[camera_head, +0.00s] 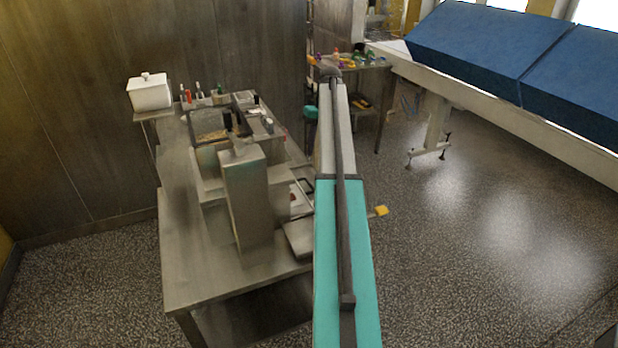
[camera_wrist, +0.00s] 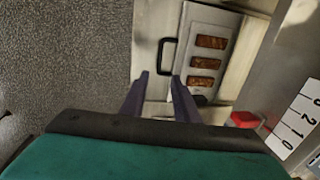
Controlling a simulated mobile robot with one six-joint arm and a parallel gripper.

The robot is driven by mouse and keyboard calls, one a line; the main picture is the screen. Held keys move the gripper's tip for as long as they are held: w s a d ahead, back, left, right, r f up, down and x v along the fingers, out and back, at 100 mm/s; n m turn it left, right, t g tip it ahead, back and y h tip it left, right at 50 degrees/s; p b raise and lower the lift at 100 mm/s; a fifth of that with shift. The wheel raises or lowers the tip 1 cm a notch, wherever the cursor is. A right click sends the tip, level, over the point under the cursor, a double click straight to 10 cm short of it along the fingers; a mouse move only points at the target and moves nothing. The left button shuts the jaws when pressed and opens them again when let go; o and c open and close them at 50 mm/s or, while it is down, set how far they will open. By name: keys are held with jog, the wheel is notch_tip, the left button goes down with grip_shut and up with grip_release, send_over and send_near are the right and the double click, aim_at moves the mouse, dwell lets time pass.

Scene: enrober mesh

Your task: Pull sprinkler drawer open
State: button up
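In the wrist view, a pale metal drawer panel (camera_wrist: 228,32) has three windows showing a brown, grainy filling. A black bar handle (camera_wrist: 165,56) stands at its left side. My gripper (camera_wrist: 160,76) is open, its two dark fingers apart with nothing between them. In the picture the handle lies just beyond the fingertips, roughly in line with the gap; I cannot tell the remaining depth. In the head view, my arm hides the gripper and covers part of the machine's right side, where a pale panel with a dark handle (camera_head: 304,186) partly shows.
The machine (camera_head: 248,195) stands on a steel table (camera_head: 187,255). A red block (camera_wrist: 243,119) and a numbered scale (camera_wrist: 291,123) are right of the fingers. A white lidded box (camera_head: 149,93) stands behind. Speckled floor (camera_head: 480,235) is open on the right, below a blue-covered conveyor (camera_head: 480,45).

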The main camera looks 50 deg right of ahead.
aim_at(309, 182)
jog(key=shift+w+a+f+p, duration=0.15)
jog(key=shift+a+f+p, duration=0.4)
jog(key=shift+f, duration=1.6)
jog(key=shift+w+a+f+p, duration=0.15)
jog(key=shift+f+p, duration=0.65)
jog(key=shift+f, duration=1.35)
jog(key=shift+w+a+f+p, duration=0.1)
jog(key=shift+a+f+p, duration=0.45)
jog(key=shift+f, duration=1.6)
jog(key=shift+d, duration=0.15)
jog(key=shift+c, duration=0.4)
grip_shut()
